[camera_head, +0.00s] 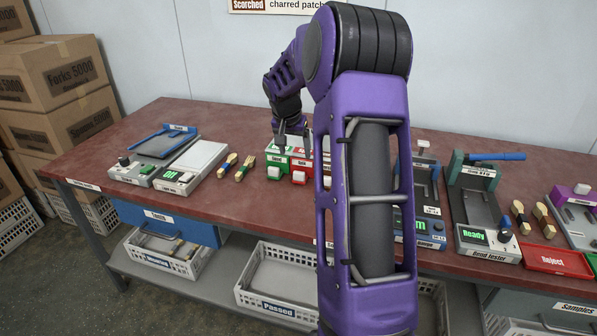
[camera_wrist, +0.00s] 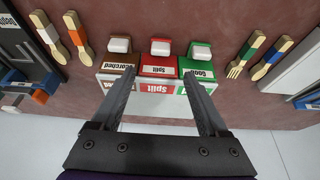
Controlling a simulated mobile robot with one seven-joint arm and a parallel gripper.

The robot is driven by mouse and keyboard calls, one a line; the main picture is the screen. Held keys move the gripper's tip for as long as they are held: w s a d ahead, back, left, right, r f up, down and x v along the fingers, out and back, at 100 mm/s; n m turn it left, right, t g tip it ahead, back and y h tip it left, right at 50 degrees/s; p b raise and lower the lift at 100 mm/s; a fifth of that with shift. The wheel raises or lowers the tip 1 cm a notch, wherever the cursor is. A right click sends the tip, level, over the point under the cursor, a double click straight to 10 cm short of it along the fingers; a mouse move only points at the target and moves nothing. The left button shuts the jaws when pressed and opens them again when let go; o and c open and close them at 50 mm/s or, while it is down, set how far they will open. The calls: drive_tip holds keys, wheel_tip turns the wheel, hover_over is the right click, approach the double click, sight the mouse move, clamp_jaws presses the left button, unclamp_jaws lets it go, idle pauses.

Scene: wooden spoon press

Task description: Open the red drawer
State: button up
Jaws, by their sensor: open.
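The red drawer (camera_wrist: 160,60), labelled Split, is the middle one of a three-drawer unit, between a brown Scorched drawer (camera_wrist: 119,62) and a green Good drawer (camera_wrist: 197,64). Each has a pale knob on its front; the red one's knob (camera_wrist: 160,47) is in plain view. The red drawer's front lines up with its neighbours. In the head view the red drawer (camera_head: 299,164) shows just left of my arm, which hides the brown one. My gripper (camera_wrist: 158,86) is open and empty, fingers spread above the unit on either side of the red Split sign.
Wooden cutlery lies on both sides of the unit, such as a fork (camera_wrist: 245,56) and a spoon (camera_wrist: 76,38). Clear table lies before the drawers. The wall (camera_head: 230,60) is behind.

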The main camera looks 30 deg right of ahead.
sight(299, 172)
drive_tip(key=b+x, duration=0.1)
drive_tip(key=x, duration=1)
drive_tip(key=shift+r, duration=0.1)
clamp_jaws()
idle(1.0)
